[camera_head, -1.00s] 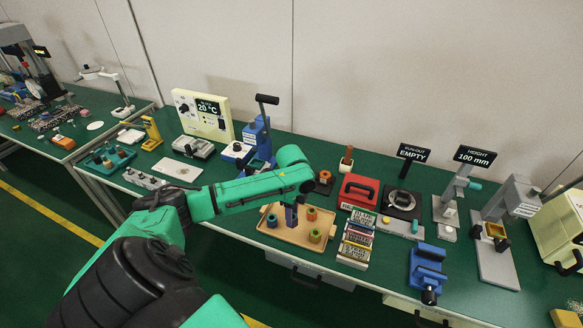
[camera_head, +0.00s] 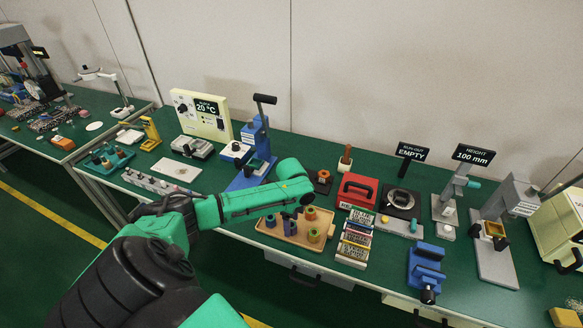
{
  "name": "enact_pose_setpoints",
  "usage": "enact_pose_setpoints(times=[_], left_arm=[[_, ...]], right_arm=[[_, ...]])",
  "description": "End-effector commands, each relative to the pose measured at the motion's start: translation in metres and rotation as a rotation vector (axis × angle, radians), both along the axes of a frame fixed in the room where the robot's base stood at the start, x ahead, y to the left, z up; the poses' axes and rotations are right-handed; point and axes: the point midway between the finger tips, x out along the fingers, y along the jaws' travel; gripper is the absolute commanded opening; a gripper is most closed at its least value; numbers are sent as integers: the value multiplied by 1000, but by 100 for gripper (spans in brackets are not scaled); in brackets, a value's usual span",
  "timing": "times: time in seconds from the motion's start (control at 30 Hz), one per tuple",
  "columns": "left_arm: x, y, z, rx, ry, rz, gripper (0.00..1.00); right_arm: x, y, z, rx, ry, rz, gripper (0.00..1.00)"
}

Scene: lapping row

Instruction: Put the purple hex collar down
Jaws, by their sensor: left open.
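The purple hex collar (camera_head: 290,227) appears as a small dark purple-blue piece at the middle of the tan tray (camera_head: 294,243), directly under the end of my left arm. My left gripper (camera_head: 291,218) is open and right at the piece, low over the tray. The fingertips are tiny and dark, so I cannot tell whether they touch it. A blue-teal collar (camera_head: 270,221), an orange-red collar (camera_head: 311,213) and a yellow-green collar (camera_head: 314,235) also stand in the tray. My right gripper is not in view.
Right of the tray are a stack of labelled blocks (camera_head: 354,240), a red case (camera_head: 357,191) and a blue vise (camera_head: 427,268). A blue press (camera_head: 254,150) stands behind my arm. Green bench top is free left of the tray.

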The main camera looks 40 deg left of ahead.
Motion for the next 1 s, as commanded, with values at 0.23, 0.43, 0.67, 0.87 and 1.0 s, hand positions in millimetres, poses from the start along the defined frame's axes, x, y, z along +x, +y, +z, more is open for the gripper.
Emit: enact_pose_setpoints(times=[0.23, 0.43, 0.67, 0.87, 1.0], left_arm=[[2, 1, 51, 1, -6, -1, 71], [1, 0, 102, 0, -4, 0, 71], [0, 0, 122, -1, 0, 1, 71], [0, 0, 122, -1, 0, 1, 71], [0, 0, 121, -1, 0, 1, 71]], right_arm=[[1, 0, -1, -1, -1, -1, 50], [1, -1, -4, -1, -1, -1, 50], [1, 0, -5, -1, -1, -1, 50], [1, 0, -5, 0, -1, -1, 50], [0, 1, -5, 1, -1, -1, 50]])
